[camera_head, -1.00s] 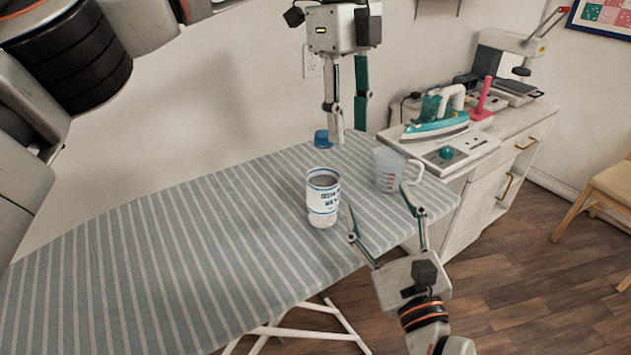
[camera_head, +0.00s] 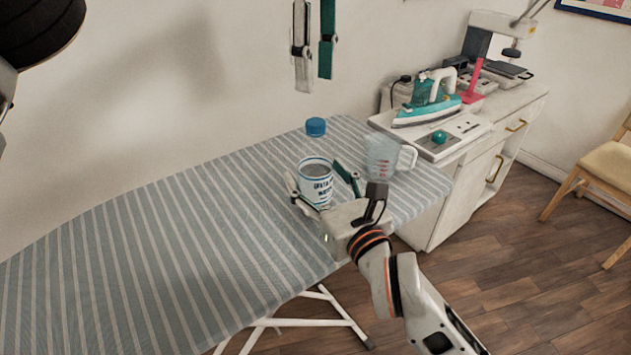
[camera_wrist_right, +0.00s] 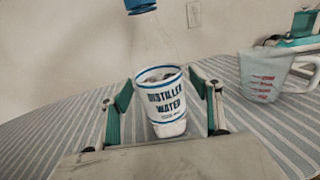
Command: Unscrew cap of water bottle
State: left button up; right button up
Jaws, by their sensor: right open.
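The water bottle (camera_head: 317,187) stands upright on the striped ironing board (camera_head: 120,250). Its body is clear, with a white band lettered "DISTILLED WATER" in the right wrist view (camera_wrist_right: 167,103). A blue cap (camera_head: 316,127) sits at its top, and its lower edge shows in the right wrist view (camera_wrist_right: 140,5). My right gripper (camera_head: 315,172) is open, with one finger on each side of the bottle's lower part. In the right wrist view gaps show beside the bottle. My left gripper (camera_head: 315,82) is open and empty, pointing down above the cap and apart from it.
A clear measuring cup (camera_head: 383,158) with red marks stands close to the right of the bottle. A teal iron (camera_head: 428,105) sits on the white cabinet (camera_head: 450,200) beyond. The board's left part is clear. A wooden chair (camera_head: 590,178) stands far right.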

jog(key=shift+w+a, duration=0.1)
jog(key=shift+w, duration=0.1)
grip_shut()
